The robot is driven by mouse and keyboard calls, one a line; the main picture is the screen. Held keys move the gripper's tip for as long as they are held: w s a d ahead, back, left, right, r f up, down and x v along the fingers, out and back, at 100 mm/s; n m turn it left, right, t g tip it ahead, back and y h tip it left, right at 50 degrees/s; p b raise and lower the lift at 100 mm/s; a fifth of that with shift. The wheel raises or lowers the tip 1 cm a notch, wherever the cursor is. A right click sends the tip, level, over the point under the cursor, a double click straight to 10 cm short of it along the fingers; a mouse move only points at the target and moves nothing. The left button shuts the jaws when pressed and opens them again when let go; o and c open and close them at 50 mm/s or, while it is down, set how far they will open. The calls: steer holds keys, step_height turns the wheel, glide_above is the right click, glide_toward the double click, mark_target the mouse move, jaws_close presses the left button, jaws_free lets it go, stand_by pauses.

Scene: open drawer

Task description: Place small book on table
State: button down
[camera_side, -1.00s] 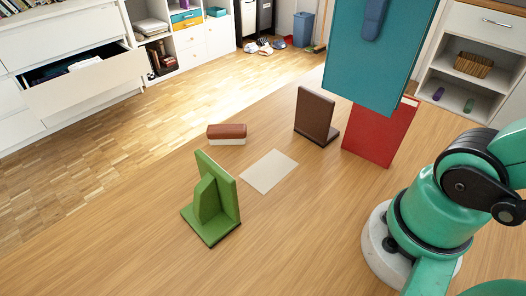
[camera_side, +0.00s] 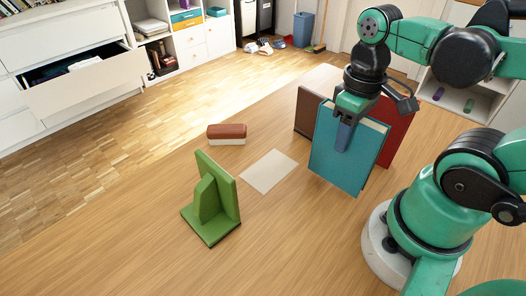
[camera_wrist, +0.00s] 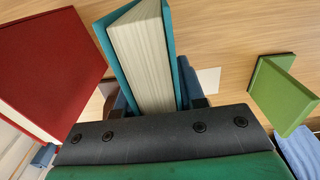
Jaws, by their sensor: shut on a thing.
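The teal book (camera_side: 335,160) is held upright, with its cover facing the side camera. My gripper (camera_side: 343,135) is shut on its upper part from above. In the wrist view, the teal book's pale page edges (camera_wrist: 146,60) sit between my fingers. Its lower edge is at or very near the wooden table (camera_side: 130,235); I cannot tell if it touches. The red book (camera_side: 396,130) stands upright behind it, partly hidden, and also shows at the left in the wrist view (camera_wrist: 50,60). A brown bookend (camera_side: 307,115) is partly hidden behind the teal book.
A green bookend (camera_side: 215,200) stands at the front left, and it also shows in the wrist view (camera_wrist: 282,95). A pale flat card (camera_side: 268,171) lies left of the teal book. A brown-and-white block (camera_side: 227,134) lies farther back. The left front of the table is clear.

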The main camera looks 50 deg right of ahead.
steer(key=shift+f, duration=1.05)
steer(key=shift+f, duration=0.15)
steer(key=c, duration=0.5)
jaws_free()
step_height(320, 180, up, 12)
steer(key=shift+f, duration=0.1)
steer(key=shift+o, duration=0.3)
steer(key=w+a+f+t, duration=0.2)
steer(key=w+f+t, duration=0.4)
steer(key=w, duration=0.3)
steer(key=shift+a+f, duration=0.25)
steer(key=shift+a, duration=0.1)
steer(key=shift+w+a+f+t, duration=0.15)
steer(key=shift+w+t, duration=0.2)
steer(key=shift+t, duration=0.25)
